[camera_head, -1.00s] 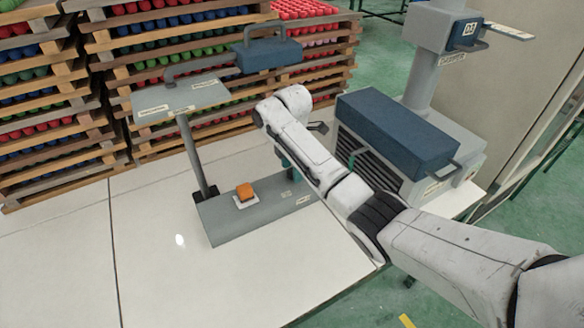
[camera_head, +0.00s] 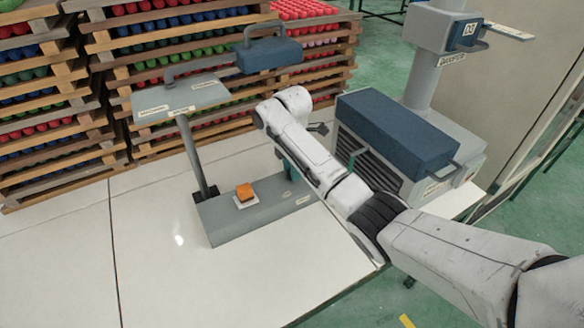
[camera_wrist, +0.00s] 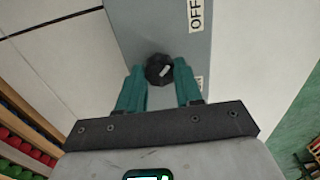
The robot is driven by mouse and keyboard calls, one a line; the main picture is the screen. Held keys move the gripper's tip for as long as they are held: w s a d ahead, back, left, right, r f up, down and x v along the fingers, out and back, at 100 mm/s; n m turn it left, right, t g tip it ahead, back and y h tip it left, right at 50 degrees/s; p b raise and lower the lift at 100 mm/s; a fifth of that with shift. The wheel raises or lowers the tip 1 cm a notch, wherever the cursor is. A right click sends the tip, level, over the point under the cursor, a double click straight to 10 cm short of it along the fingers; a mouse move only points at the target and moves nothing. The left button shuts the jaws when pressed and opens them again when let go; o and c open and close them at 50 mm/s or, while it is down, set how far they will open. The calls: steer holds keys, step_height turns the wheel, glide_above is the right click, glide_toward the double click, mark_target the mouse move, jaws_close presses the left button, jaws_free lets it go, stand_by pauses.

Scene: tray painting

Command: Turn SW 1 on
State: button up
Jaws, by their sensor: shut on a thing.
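A black round knob (camera_wrist: 157,67) with a pale mark sits on a grey control box (camera_wrist: 150,25), seen in the wrist view. An OFF label (camera_wrist: 196,14) is on the box beyond the knob to the right. A second label (camera_wrist: 200,83) is mostly hidden by the right finger. My gripper (camera_wrist: 160,75) has teal fingers, shut on the knob from both sides. In the head view the grey box (camera_head: 228,224) lies on the white table, and my arm hides the knob and most of the gripper. No readable SW 1 label shows.
An orange button (camera_head: 245,193) is on the same box, left of my gripper. A grey stand with a panel (camera_head: 180,101) rises behind it. A blue-topped machine (camera_head: 395,131) stands close to the right of my arm. Stacked pallets (camera_head: 150,40) fill the back. The table's left is clear.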

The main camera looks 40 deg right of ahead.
steer(key=m+p, duration=0.3)
steer(key=shift+a+r+m, duration=0.1)
steer(key=shift+r+m, duration=0.1)
steer(key=shift+m, duration=0.1)
steer(key=m+p, duration=0.2)
steer(key=m, duration=0.3)
steer(key=shift+p, duration=0.35)
steer(key=m+p, duration=0.1)
steer(key=m, duration=0.4)
steer(key=shift+f, duration=0.1)
steer(key=shift+m+p, duration=0.45)
steer(key=shift+m, duration=1.75)
steer(key=shift+w, duration=0.1)
steer(key=o, duration=1)
steer(key=shift+o, duration=0.2)
